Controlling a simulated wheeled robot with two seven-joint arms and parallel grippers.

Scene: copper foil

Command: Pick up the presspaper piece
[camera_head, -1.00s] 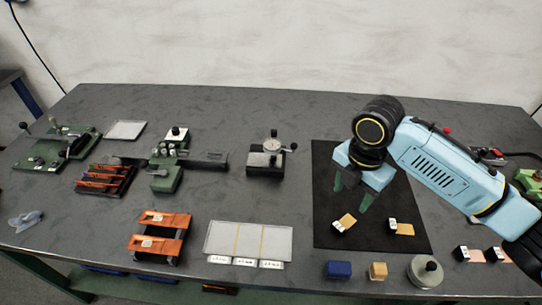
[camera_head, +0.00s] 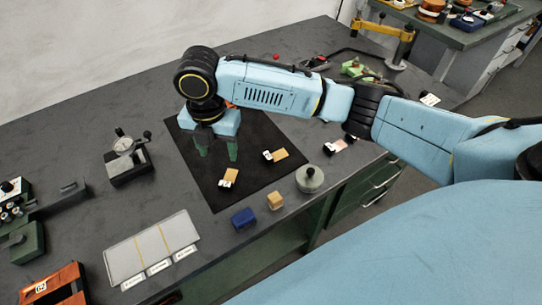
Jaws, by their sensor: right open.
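Two small tan pieces with white and black labelled ends lie on the black mat (camera_head: 262,130). One tan piece (camera_head: 229,176) is nearer the mat's front left edge, and the other tan piece (camera_head: 280,154) is to its right. I cannot tell for sure which is the presspaper piece. My right gripper (camera_head: 217,154) points down over the mat, with green fingers apart and nothing between them. Its fingertips are behind the left tan piece and appear apart from it. My left gripper is not in view.
A blue block (camera_head: 244,218), a wooden block (camera_head: 275,201) and a grey weight with a knob (camera_head: 309,180) stand along the table's front edge. A dial gauge (camera_head: 126,158) stands left of the mat. A pale divided tray (camera_head: 122,262) lies front left.

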